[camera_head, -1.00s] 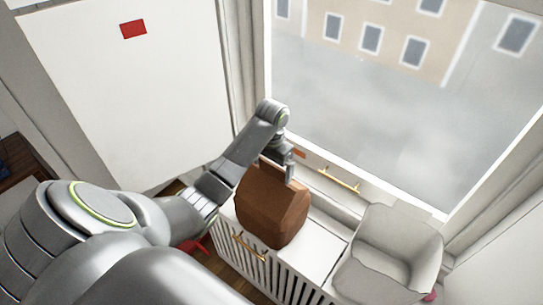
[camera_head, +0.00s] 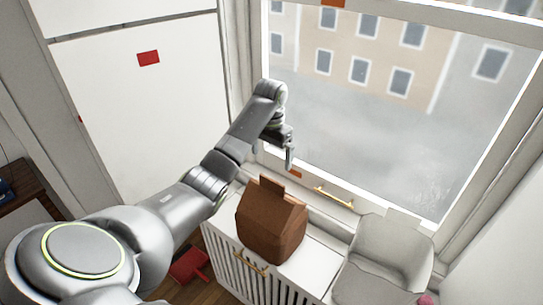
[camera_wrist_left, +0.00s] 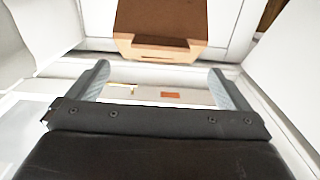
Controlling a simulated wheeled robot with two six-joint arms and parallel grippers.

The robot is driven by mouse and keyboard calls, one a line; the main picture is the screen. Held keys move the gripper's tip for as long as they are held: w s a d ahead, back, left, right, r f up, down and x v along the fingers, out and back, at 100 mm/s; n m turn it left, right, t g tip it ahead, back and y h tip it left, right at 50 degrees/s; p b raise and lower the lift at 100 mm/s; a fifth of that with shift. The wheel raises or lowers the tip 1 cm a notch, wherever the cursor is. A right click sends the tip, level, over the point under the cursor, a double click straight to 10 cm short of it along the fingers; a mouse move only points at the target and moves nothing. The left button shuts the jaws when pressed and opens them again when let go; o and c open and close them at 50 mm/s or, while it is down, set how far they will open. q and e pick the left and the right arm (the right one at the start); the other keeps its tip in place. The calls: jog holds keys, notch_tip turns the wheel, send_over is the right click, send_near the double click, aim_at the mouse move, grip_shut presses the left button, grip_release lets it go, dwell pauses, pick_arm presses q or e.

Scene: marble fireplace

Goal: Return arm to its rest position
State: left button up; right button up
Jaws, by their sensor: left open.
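My left arm comes in from the left in the head view. My left gripper (camera_head: 289,157) is up near the window, above and behind the brown house-shaped box (camera_head: 270,225). The gripper is open and empty, apart from the box. In the left wrist view both fingers of the left gripper (camera_wrist_left: 160,88) are spread wide with nothing between them. The brown box also shows at the top of the left wrist view (camera_wrist_left: 162,20), beyond the fingers. My right gripper is not in view.
The box stands on a white slatted radiator cover (camera_head: 228,246) below the window. A white bin (camera_head: 385,262) stands to its right. A brass handle (camera_head: 334,197) is on the window frame. A red dustpan-like object (camera_head: 189,266) lies on the floor.

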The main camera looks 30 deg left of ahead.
pick_arm(q)
jog(key=s+d+f+t, duration=0.1)
jog(key=s+d+f, duration=0.3)
jog(key=s+f, duration=1.2)
jog(key=s+d+r+n+t+y, duration=0.1)
jog(key=s+d, duration=0.1)
jog(key=s, duration=0.9)
jog(key=s+d+r+t+y, duration=0.1)
jog(key=s+r+t, duration=0.1)
jog(key=s, duration=0.9)
notch_tip(320, 180, down, 33)
jog(key=a+g+b, duration=0.1)
jog(key=g+b, duration=0.1)
jog(key=b, duration=0.6)
jog(key=s+f+b, duration=0.3)
jog(key=s+f, duration=0.5)
jog(key=f, duration=0.3)
jog(key=s+d+f+h+b, duration=0.1)
jog(key=s+f+b, duration=0.2)
jog(key=s+f, duration=0.4)
notch_tip(320, 180, down, 4)
jog(key=shift+s+f+g, duration=0.1)
jog(key=shift+s+g, duration=0.3)
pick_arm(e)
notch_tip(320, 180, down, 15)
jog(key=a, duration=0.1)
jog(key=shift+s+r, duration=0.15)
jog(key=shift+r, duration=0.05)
